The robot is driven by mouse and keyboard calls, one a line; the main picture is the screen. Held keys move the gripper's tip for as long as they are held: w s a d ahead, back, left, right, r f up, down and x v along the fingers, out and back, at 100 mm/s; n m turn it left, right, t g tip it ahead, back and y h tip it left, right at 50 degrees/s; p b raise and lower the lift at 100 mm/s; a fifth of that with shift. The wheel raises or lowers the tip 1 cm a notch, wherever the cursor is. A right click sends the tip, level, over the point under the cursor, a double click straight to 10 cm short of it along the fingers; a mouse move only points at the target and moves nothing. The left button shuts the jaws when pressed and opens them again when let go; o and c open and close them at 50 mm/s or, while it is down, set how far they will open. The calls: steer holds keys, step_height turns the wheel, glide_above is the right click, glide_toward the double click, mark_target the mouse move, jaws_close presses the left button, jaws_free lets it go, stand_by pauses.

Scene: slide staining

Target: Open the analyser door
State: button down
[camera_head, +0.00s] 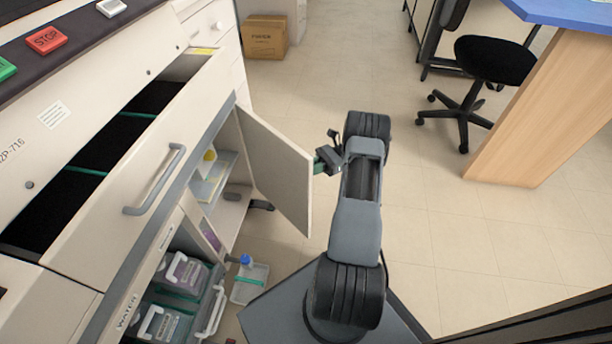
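The analyser (120,185) is a large cream machine filling the left side. Its flat cream door (275,168) stands swung out into the aisle, and the cabinet inside (212,175) shows shelves with small items. My gripper (322,160) is at the door's free right edge, at about mid-height, and looks close to or touching it. My forearm and wrist hide part of the gripper, and its fingers are too small to tell whether they are open or shut.
A deep drawer (160,180) above is pulled out. A lower water drawer (205,315) with containers is also out. A clear container with a blue cap (250,284) stands beside it. A cardboard box (264,38), chair (490,62) and desk (545,110) stand farther off. Floor (450,235) at right is clear.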

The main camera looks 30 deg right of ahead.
steer(key=shift+w+d, duration=0.25)
steer(key=c, duration=1.4)
jaws_free()
steer(key=shift+a, duration=0.1)
